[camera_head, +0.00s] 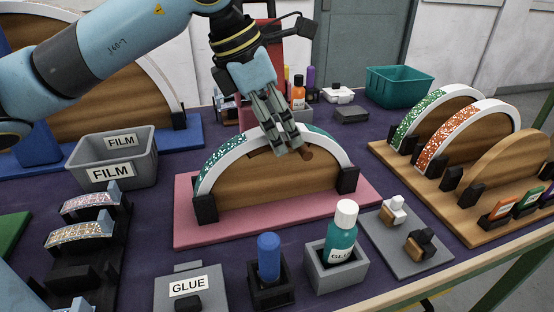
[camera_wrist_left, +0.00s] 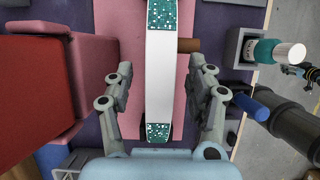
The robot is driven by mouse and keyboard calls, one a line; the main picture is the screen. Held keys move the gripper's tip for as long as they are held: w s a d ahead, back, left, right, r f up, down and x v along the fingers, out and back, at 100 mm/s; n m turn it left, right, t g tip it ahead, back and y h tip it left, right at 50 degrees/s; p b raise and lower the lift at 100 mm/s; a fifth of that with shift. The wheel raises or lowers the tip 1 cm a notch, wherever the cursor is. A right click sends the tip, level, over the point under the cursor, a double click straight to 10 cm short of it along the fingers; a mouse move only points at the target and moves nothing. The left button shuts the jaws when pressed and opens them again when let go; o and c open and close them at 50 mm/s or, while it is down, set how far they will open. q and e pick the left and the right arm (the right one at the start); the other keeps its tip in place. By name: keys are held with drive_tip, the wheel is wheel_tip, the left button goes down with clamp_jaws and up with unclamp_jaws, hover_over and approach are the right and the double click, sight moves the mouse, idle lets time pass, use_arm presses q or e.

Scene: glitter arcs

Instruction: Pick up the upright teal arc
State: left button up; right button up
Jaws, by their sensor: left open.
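The upright teal arc (camera_head: 232,155) is a curved white strip with teal glitter sections, standing over a wooden half-round form (camera_head: 270,188) on a pink board (camera_head: 205,232). Black blocks stand at both its feet. In the left wrist view the arc (camera_wrist_left: 160,75) runs lengthwise between my fingers, white in the middle with teal at both ends. My left gripper (camera_head: 288,150) is open and reaches down at the arc's crown, hiding part of it. In the wrist view the left gripper (camera_wrist_left: 160,72) has one finger on each side, with visible gaps. My right gripper is not in view.
A red block (camera_wrist_left: 50,95) stands close behind the arc. In front are a teal glue bottle (camera_head: 341,242) in a grey holder and a blue-capped piece (camera_head: 268,255). Green and orange arcs (camera_head: 455,132) stand right; a grey FILM bin (camera_head: 115,158) stands left.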

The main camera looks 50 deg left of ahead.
use_arm(q)
drive_tip(key=shift+w+d+f, duration=0.1)
drive_tip(key=shift+w+f, duration=0.05)
drive_tip(key=shift+f, duration=0.25)
clamp_jaws()
